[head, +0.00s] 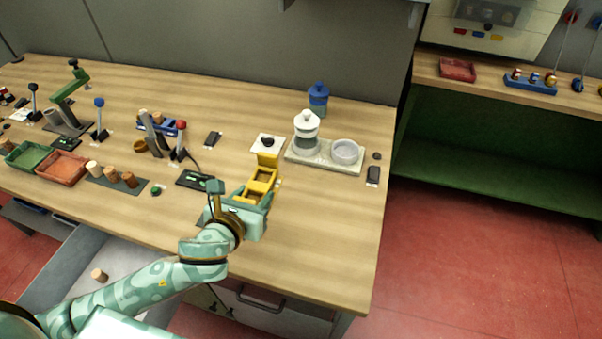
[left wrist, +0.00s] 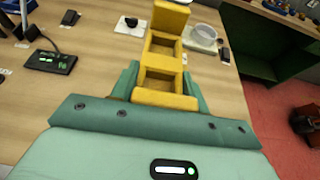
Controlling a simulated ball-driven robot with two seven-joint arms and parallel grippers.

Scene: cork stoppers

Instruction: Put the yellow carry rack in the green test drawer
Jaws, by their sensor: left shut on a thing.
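The yellow carry rack (head: 262,181) is a stepped frame with square openings. My left gripper (head: 253,198) is shut on its near end and holds it over the right part of the workbench. In the left wrist view the rack (left wrist: 164,44) stands up between the green fingers (left wrist: 165,90); its openings look empty. A pulled-out grey drawer (head: 72,262) shows below the bench at lower left, partly hidden by my arm, with a cork (head: 99,274) in it. I cannot tell whether this is the green test drawer; no green drawer front shows. My right gripper is not in view.
A tray (head: 325,157) with a white-lidded jar (head: 306,126) and a glass dish (head: 346,150) stands beyond the rack. A blue jar (head: 318,97) is behind. A shut drawer with a handle (head: 262,303) is under the bench. The bench front right is clear.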

